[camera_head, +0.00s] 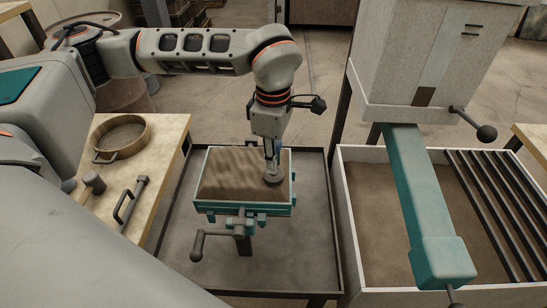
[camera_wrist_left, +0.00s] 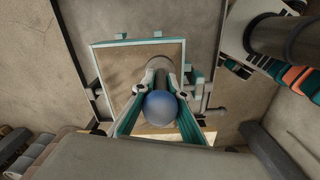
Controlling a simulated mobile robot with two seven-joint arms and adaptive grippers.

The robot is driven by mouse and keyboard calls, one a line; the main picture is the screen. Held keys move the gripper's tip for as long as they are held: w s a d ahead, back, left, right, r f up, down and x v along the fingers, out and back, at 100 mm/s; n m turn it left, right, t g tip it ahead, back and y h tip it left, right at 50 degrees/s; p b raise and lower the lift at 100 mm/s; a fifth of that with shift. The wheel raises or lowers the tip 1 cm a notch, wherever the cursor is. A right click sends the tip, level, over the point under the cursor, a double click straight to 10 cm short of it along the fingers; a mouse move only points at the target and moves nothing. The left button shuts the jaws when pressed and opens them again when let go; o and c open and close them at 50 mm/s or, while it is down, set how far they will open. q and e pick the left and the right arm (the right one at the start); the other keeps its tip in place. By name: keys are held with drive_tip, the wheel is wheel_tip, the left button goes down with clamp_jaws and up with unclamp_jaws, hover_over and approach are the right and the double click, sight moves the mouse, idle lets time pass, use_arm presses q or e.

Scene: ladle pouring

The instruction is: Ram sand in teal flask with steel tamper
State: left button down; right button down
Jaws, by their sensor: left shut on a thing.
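The teal flask (camera_head: 243,208) stands in the middle of the head view, filled with brown sand (camera_head: 228,172) whose surface looks rippled. Its teal rim (camera_wrist_left: 112,44) and sand also show in the left wrist view. My left gripper (camera_head: 271,147) is above the flask's right part, shut on the steel tamper (camera_head: 273,180). The tamper is roughly upright, its round foot at the sand near the right rim; I cannot tell how hard it presses. Its blue ball knob (camera_wrist_left: 160,107) shows between the fingers in the left wrist view. My right gripper is not in view.
A wooden table (camera_head: 165,150) at left holds a round sieve (camera_head: 140,141), a mallet (camera_head: 94,182) and a handled tool (camera_head: 133,199). A crank (camera_head: 197,245) juts below the flask. At right, a hopper (camera_head: 400,60) with a teal chute (camera_head: 415,185) stands over a sand bin (camera_head: 352,250).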

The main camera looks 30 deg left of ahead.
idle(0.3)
use_arm(q)
drive_tip(key=shift+f+b, duration=1.25)
drive_tip(key=shift+f, duration=0.55)
drive_tip(key=shift+r, duration=0.15)
drive_tip(key=shift+r+p, duration=1.3)
drive_tip(key=shift+r, duration=0.55)
drive_tip(key=shift+f, duration=0.1)
